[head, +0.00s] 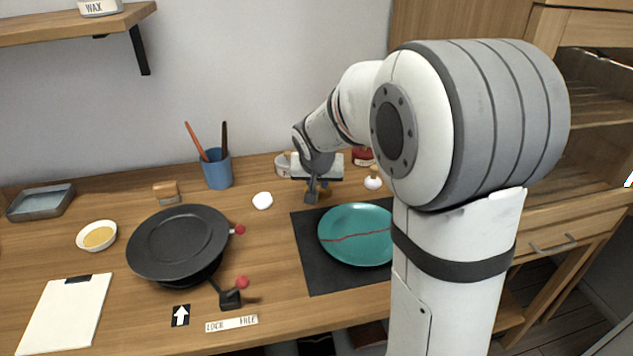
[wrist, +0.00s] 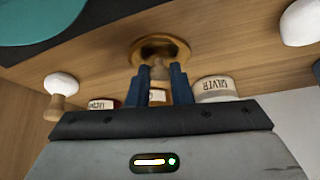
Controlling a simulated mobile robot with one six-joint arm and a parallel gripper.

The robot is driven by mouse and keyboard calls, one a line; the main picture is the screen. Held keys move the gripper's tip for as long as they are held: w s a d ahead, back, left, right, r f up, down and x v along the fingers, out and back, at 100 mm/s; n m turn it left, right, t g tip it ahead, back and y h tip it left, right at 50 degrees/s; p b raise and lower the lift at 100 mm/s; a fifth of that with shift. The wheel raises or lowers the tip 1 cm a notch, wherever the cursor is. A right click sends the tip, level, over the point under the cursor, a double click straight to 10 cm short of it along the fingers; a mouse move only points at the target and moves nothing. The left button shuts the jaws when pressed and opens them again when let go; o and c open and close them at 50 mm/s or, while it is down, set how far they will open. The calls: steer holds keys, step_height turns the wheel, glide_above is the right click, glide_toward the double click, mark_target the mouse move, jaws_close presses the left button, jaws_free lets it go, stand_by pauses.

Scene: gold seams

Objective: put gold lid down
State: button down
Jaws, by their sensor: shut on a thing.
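My gripper (head: 312,195) is low over the back of the wooden table, behind the dark mat. In the wrist view its two blue-grey fingers (wrist: 160,75) are closed around the knob of the gold lid (wrist: 161,43), a round brass-coloured disc. In the head view only a small brownish part of the lid (head: 325,190) shows beside the fingers. I cannot tell whether the lid touches the table. A small jar with a pale label (wrist: 157,97) shows between the fingers, mostly hidden.
A silver-labelled jar (wrist: 215,87) and a red-lidded jar (head: 362,157) stand near the wall. A white-topped tool with a wooden handle (head: 373,181) and a white lump (head: 263,201) flank the gripper. The teal plate (head: 352,248) lies on the dark mat (head: 310,272) in front.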

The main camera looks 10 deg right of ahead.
steer(key=shift+f, duration=0.25)
steer(key=c, duration=1.3)
jaws_free()
steer(key=shift+r, duration=0.15)
